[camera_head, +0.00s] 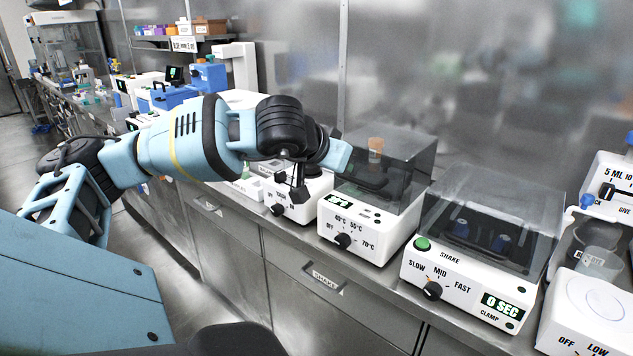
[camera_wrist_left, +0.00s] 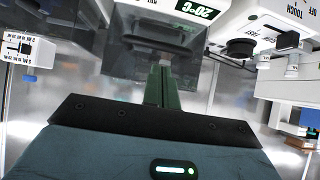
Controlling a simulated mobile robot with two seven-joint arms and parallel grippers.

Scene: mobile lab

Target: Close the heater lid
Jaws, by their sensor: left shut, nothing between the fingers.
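The heater (camera_head: 365,225) is a white box with a temperature dial and a small lit display, on the bench in the head view. Its smoky clear lid (camera_head: 408,150) sits over its top and looks lowered; I cannot tell whether it is fully seated. My left gripper (camera_head: 347,162) is at the lid's left side, shut and empty. In the left wrist view the shut fingers (camera_wrist_left: 162,88) point at the smoky lid (camera_wrist_left: 135,55), near the heater's 20°C display (camera_wrist_left: 195,9). I cannot tell whether they touch the lid. My right gripper is out of view.
A shaker (camera_head: 465,275) with a clear cover stands close to the heater's right. A small white device (camera_head: 295,200) with a black knob stands to its left. More lab equipment crowds the bench on both sides. A wall panel rises behind.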

